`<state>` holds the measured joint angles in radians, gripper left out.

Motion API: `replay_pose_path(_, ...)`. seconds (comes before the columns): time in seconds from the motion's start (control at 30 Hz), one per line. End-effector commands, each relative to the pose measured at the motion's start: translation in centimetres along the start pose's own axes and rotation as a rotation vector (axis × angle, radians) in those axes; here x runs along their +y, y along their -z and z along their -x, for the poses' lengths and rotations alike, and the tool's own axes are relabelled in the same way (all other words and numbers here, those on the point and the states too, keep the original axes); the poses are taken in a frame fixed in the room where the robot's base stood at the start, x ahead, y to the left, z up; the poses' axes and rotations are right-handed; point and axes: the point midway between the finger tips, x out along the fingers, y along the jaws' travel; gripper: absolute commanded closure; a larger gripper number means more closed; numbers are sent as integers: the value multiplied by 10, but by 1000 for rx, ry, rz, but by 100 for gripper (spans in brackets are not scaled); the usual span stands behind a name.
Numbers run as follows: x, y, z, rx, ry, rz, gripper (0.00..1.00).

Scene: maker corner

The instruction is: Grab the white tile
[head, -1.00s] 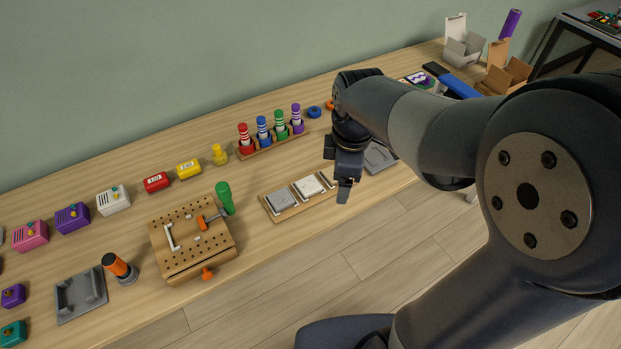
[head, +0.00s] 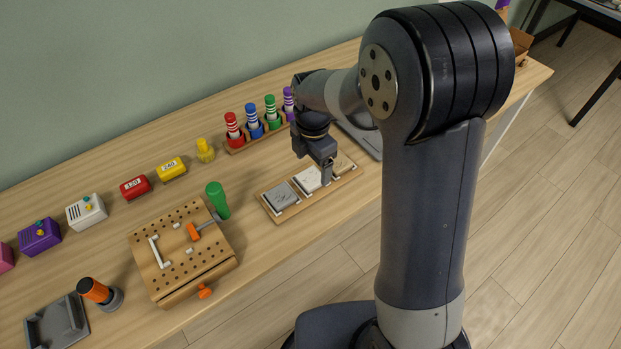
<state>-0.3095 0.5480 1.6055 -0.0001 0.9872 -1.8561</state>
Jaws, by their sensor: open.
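The white tile (head: 307,179) lies in the middle of a wooden tray (head: 277,217) on the workbench, between a grey tile (head: 280,195) at its left and a light wooden tile (head: 346,163) at its right. My gripper (head: 326,180) points down over the tray, at the right side of the white tile, and hides that side. It is open and holds nothing that I can see. I cannot tell whether its fingers touch the tile.
The bench's front edge runs just below the tray.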

Motion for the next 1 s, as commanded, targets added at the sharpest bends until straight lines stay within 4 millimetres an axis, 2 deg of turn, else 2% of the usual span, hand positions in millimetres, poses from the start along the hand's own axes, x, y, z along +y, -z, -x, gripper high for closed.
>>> replay_pose_path(0.3, 5, 2, -43, 1, 4, -1, 20)
replay_pose_path(0.6, 6, 2, -48, 0, 1, -1, 20)
replay_pose_path(1.0, 6, 2, -48, 0, 1, -1, 52)
